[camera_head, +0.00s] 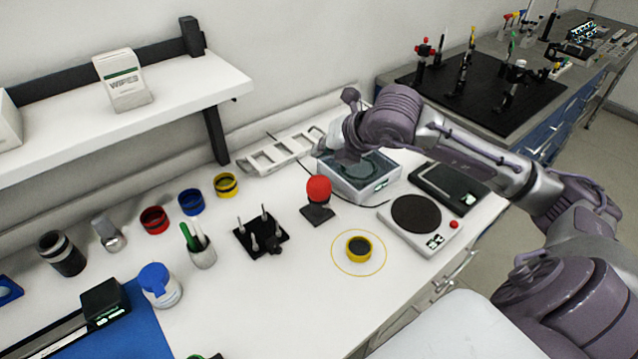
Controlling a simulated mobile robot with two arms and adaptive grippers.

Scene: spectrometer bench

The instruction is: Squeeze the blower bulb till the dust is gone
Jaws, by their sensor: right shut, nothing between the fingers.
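The red blower bulb (318,189) stands upright on a small black base (317,213) on the white bench. My right arm comes in from the right. My right gripper (346,156) is shut and empty, pointing down over the back left part of a grey box with a glassy top (378,184). It is behind and a little right of the bulb, apart from it. I cannot make out any dust. My left gripper is not in view.
Right of the bulb are a round-plate scale (416,213), a dark flat device (449,187) and a yellow-rimmed disc (358,249) inside a thin ring. A black pin stand (260,234) is left. A white slotted rack (281,153) lies behind. A shelf (130,108) overhangs the back left.

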